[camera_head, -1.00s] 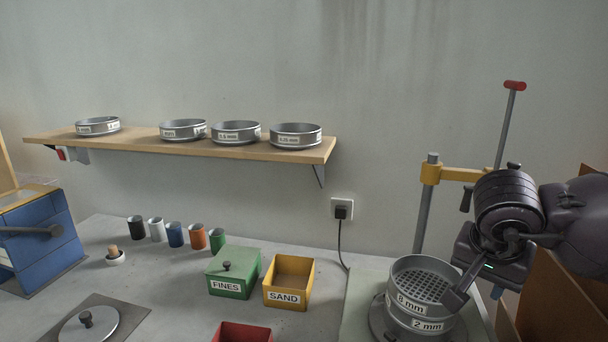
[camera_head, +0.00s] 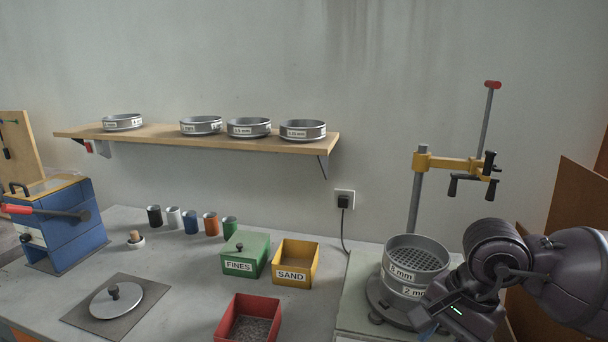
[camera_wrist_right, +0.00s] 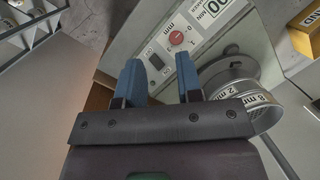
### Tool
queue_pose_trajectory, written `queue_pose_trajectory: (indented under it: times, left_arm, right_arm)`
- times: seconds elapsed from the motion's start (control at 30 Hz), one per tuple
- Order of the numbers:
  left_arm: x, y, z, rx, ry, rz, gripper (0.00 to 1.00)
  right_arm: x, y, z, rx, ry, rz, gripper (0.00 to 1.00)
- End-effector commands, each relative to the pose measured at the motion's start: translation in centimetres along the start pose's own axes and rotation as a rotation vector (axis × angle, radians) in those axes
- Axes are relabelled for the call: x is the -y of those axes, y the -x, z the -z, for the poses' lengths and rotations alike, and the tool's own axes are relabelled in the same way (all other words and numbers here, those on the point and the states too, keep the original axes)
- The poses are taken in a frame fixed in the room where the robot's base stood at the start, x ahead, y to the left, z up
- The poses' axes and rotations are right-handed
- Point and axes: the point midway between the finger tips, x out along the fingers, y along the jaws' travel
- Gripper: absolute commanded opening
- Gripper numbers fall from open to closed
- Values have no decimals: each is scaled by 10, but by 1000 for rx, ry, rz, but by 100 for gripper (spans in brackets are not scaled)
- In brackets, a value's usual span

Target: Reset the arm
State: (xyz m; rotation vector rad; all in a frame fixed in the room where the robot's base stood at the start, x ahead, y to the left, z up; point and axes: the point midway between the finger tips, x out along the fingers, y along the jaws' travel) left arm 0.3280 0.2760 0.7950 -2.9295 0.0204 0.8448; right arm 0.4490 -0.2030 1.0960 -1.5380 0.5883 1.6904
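My right arm comes in from the lower right in the head view. Its gripper (camera_head: 432,318) is low in front of the sieve stack (camera_head: 412,268), whose rings are labelled 8 mm and 2 mm. In the right wrist view the two blue fingers (camera_wrist_right: 160,72) are apart with nothing between them. Beyond them lies the front of the machine, with a red button (camera_wrist_right: 176,38); the sieve stack (camera_wrist_right: 262,112) is to their right. My left gripper is in neither view.
Yellow SAND bin (camera_head: 295,265), green FINES box (camera_head: 244,254) and red bin (camera_head: 248,322) stand left of the machine. A post with a yellow clamp arm (camera_head: 447,163) rises behind the stack. A brown panel (camera_head: 578,210) stands at the right. Several sieves rest on the shelf (camera_head: 230,142).

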Motion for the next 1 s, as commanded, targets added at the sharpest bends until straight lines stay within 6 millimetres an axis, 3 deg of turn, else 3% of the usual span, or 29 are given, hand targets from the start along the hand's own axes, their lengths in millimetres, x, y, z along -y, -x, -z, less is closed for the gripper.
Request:
queue_pose_trajectory:
  times: [0.1,0.2,0.33,0.47,0.67,0.83,0.93,0.97,1.0]
  left_arm:
    - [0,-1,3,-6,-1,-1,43]
    - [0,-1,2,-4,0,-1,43]
    - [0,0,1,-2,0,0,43]
    - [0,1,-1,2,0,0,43]
    - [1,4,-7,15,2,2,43]
    - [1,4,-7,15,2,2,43]
    - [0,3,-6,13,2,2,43]
    - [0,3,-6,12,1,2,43]
    - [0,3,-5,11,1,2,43]
  right_arm:
    - [3,-26,-40,264,-123,32,33]
    - [9,-38,-75,524,-279,57,33]
    - [20,-41,-110,867,-522,71,33]
    - [33,-35,-125,1200,-801,63,33]
    - [48,-30,-106,1695,-1287,14,33]
    - [44,-47,-59,2096,-1737,-62,33]
    - [28,-70,-26,2325,-2015,-120,33]
    - [21,-79,-16,-2327,2041,137,33]
    - [10,-92,-3,-2203,1962,148,33]
